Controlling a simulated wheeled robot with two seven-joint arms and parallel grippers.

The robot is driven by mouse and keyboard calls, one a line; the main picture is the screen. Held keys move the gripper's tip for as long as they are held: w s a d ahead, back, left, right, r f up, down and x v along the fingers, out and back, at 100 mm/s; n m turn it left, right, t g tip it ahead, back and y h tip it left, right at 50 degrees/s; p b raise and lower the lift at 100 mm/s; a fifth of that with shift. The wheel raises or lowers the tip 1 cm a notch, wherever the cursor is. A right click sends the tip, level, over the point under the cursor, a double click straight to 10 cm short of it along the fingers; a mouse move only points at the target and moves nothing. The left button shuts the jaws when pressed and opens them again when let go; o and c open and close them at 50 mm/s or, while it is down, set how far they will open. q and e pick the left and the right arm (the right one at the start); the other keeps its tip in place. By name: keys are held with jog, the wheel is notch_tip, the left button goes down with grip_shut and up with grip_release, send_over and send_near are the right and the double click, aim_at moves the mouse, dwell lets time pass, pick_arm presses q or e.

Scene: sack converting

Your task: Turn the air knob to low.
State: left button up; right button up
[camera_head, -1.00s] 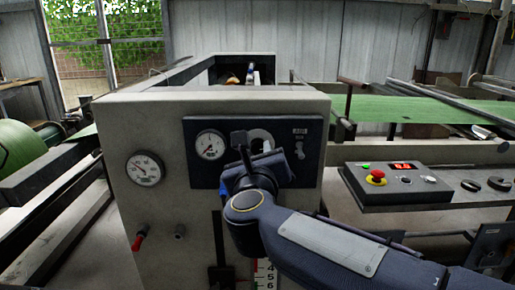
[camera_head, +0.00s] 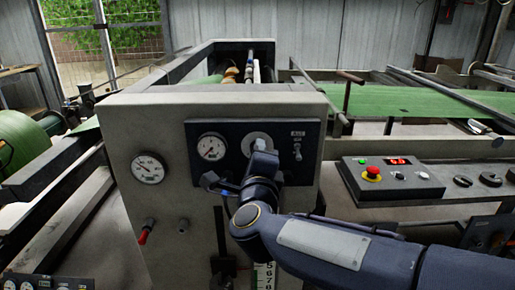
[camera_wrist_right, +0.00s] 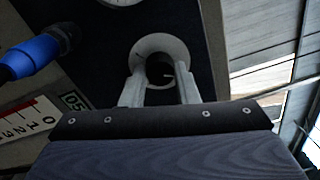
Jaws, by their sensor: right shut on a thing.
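The air knob shows in the right wrist view as a dark round knob (camera_wrist_right: 160,70) on a pale round plate (camera_wrist_right: 153,46). In the head view the pale plate (camera_head: 256,138) sits on the dark panel, right of a small gauge, and the knob is mostly hidden by my gripper. My right gripper (camera_wrist_right: 160,88) is shut on the knob, with one finger on each side; it also shows in the head view (camera_head: 261,152). Any low or high marking is not readable. My left gripper is not in view.
A blue-handled fitting (camera_wrist_right: 33,55) juts out close beside my right gripper. The panel (camera_head: 225,158) also holds a gauge (camera_head: 211,146) and a toggle switch (camera_head: 297,152). A control box (camera_head: 390,182) with a red emergency button (camera_head: 372,173) stands at right.

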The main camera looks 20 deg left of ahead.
jog(key=shift+n+g+p, duration=0.4)
jog(key=shift+n+p, duration=10.1)
jog(key=shift+n, duration=5.7)
jog(key=o, duration=1)
